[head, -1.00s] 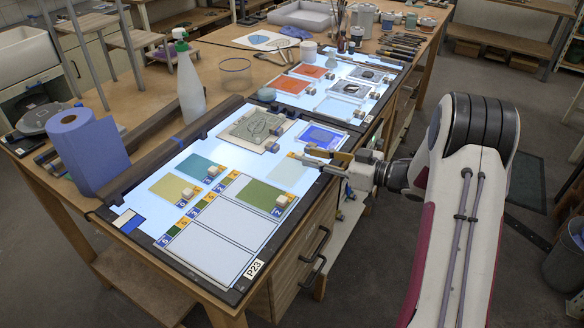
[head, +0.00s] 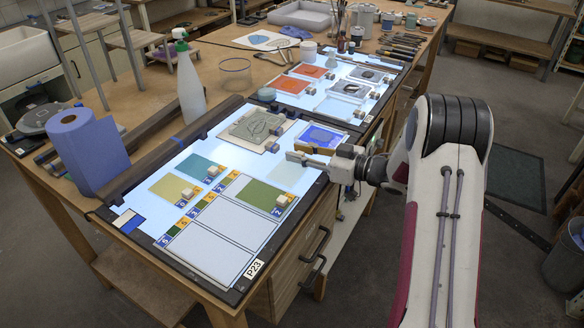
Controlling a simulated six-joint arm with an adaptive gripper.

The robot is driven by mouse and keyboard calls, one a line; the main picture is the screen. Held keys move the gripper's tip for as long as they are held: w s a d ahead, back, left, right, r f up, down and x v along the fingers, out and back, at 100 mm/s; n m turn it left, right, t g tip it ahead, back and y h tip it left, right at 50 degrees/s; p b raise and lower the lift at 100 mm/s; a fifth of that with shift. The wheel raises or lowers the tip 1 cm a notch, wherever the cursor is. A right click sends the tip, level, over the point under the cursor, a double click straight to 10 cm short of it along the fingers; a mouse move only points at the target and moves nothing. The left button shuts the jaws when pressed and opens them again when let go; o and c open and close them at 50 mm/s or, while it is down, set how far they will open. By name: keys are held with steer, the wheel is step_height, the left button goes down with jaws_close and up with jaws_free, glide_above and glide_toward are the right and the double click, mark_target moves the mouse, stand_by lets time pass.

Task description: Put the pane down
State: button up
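A pale, nearly clear pane (head: 287,176) shows on the lit table just below and in front of my gripper. Its upper part is hidden by the fingers, and I cannot tell whether it rests on the surface or hangs slightly above it. My gripper (head: 296,157) reaches in from the right, low over the panel's right edge. I cannot see whether its fingers are open or closed on a handle. A green pane (head: 258,193), a yellow pane (head: 173,188) and a teal pane (head: 202,167) lie flat on the panel, each with a pale block on it.
A blue pane (head: 322,135) and a grey patterned plate (head: 255,129) lie just behind my gripper. Two empty outlined fields (head: 215,247) lie at the front. A blue roll (head: 88,152) and spray bottle (head: 190,85) stand left. Orange panes (head: 309,71) lie farther back.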

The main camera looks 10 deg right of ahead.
jaws_close()
steer(key=shift+r, duration=0.1)
steer(key=shift+r, duration=4.95)
